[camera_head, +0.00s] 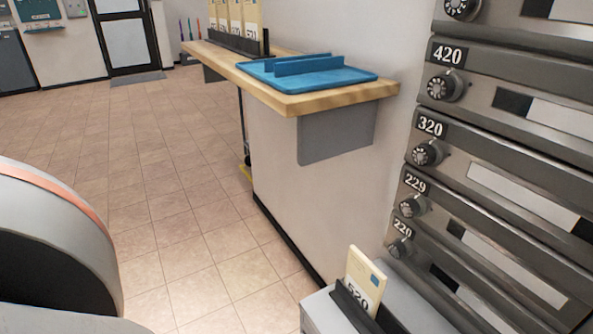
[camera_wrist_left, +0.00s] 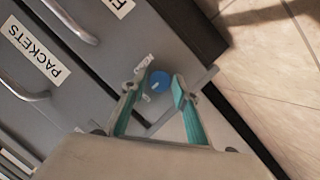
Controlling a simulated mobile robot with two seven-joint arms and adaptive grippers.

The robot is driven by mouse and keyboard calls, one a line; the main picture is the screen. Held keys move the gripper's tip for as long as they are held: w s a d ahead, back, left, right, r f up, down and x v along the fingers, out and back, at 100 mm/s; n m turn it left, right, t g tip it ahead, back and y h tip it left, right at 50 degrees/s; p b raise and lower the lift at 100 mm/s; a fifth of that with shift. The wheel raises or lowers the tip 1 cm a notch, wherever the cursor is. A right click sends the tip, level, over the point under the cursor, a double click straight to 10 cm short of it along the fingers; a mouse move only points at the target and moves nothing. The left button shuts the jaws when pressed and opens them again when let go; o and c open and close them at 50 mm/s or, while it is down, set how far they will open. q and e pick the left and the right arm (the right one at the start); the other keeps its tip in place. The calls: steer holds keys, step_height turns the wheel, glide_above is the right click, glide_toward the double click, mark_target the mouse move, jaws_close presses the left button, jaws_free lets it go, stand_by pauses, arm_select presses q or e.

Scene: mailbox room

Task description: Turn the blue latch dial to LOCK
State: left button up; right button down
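The blue latch dial (camera_wrist_left: 159,81) shows in the left wrist view on a grey front. It has a small light mark on its face. A small white label (camera_wrist_left: 145,63) sits just above it to the left; its text is too small to read surely. My left gripper (camera_wrist_left: 159,86) is open, with its two teal fingers on either side of the dial in the picture. I cannot tell whether the fingers touch the dial or how far they are from it. Neither the dial nor my grippers can be made out in the head view.
Grey drawers, one labelled PACKETS (camera_wrist_left: 35,52), have bar handles (camera_wrist_left: 70,22) left of the dial. Tiled floor (camera_wrist_left: 275,75) is at right. The head view shows numbered mailboxes (camera_head: 480,183), a wooden shelf (camera_head: 330,97) with a blue tray (camera_head: 345,75), and open floor (camera_head: 150,190).

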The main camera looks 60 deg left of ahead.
arm_select(q)
steer(key=shift+o, duration=0.2)
steer(key=v, duration=1.2)
stand_by(0.4)
